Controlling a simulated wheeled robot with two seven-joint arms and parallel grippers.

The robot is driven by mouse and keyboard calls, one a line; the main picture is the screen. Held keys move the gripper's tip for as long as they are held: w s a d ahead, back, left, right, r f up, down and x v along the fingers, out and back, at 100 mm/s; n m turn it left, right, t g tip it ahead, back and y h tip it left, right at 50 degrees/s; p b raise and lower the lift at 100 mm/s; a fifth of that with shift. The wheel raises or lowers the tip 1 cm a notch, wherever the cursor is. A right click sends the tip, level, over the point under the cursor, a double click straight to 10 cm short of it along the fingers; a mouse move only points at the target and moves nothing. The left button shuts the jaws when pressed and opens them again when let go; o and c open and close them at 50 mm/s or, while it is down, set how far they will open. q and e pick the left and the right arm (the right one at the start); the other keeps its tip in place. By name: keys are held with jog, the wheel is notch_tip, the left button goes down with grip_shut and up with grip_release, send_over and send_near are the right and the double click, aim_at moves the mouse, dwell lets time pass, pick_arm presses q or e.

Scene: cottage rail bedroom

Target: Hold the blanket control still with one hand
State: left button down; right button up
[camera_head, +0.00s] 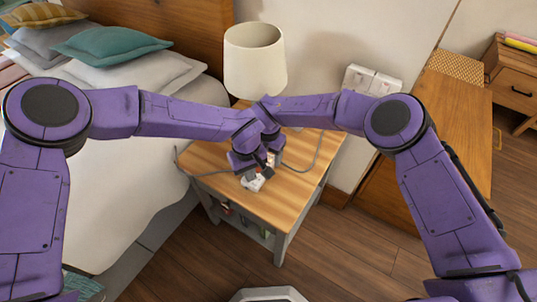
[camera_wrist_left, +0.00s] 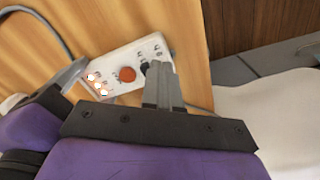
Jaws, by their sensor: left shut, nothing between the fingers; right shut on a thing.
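The blanket control (camera_head: 254,184) is a small white handset on the wooden bedside table (camera_head: 300,190). In the left wrist view the control (camera_wrist_left: 128,52) shows an orange-red round button, a dark switch and small lit marks at its left end. My right gripper (camera_wrist_left: 76,72) is shut on the control's left end. My left gripper (camera_wrist_left: 158,68) is shut and empty, its fingertips over the control's right part by the dark switch. Whether they touch it I cannot tell. In the head view my wrists cross and hide part of the control.
A lamp (camera_head: 254,60) stands at the back of the table. Grey cables run over the tabletop. The bed (camera_head: 120,190) is on the left, a wall socket plate (camera_head: 372,80) behind, and a wooden cabinet (camera_head: 455,120) on the right. The table's front right area is clear.

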pick_arm(q)
jog(key=shift+s+a, duration=0.3)
jog(key=shift+s, duration=0.2)
dwell(0.4)
notch_tip(320, 180, up, 6)
dwell(0.8)
jog(key=m, duration=0.2)
jog(key=w+d+m, duration=0.1)
jog(key=m, duration=0.1)
jog(key=w+m, duration=0.1)
jog(key=shift+w+d+f+m, duration=0.1)
jog(key=shift+w+d+m, duration=0.2)
jog(key=shift+m, duration=0.1)
jog(key=shift+f, duration=2.4)
jog(key=shift+f, duration=0.55)
